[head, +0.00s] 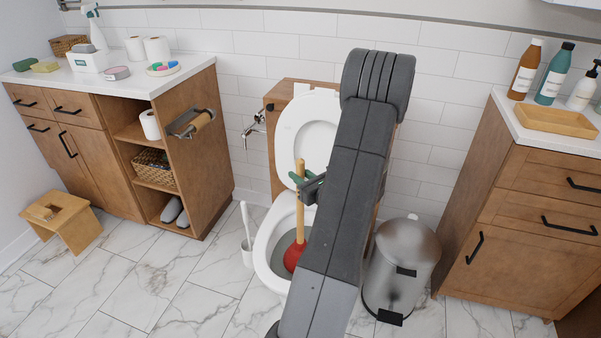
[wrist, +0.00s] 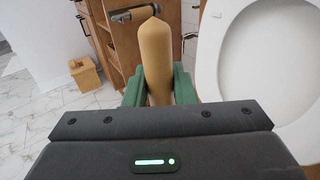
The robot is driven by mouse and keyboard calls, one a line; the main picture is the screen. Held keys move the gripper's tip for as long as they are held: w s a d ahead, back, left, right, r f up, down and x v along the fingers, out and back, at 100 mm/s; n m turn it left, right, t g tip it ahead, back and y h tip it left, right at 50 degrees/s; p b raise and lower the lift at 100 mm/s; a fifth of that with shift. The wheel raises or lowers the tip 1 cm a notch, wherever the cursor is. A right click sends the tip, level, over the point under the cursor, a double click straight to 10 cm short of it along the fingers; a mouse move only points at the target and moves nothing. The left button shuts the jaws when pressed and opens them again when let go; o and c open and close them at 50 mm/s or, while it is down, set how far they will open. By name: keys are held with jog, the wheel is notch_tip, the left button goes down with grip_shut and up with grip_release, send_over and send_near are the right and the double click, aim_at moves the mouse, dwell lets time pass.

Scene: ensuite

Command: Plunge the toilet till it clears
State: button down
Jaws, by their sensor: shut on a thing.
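The white toilet (head: 262,250) stands against the tiled wall with its lid and seat (head: 305,128) raised. A plunger with a wooden handle (head: 299,206) and a red rubber cup (head: 294,255) stands nearly upright in the bowl. My gripper (head: 309,184) is shut on the upper part of the handle. In the wrist view the handle (wrist: 157,60) rises between the green fingers of my gripper (wrist: 158,88), with the raised seat (wrist: 250,60) to the right. My arm hides the right side of the bowl. The water in the bowl cannot be made out.
A toilet brush (head: 247,245) stands left of the toilet, and a steel pedal bin (head: 402,262) stands close on the right. Wooden cabinets flank both sides. A step stool (head: 62,218) is at far left. The marble floor (head: 160,285) in front is clear.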

aim_at(303, 209)
jog(key=shift+f+b, duration=4.7)
jog(key=shift+f, duration=1.3)
jog(key=shift+f+b, duration=0.85)
jog(key=shift+b, duration=0.1)
jog(key=shift+r, duration=0.25)
jog(key=shift+r, duration=0.25)
jog(key=shift+f, duration=0.15)
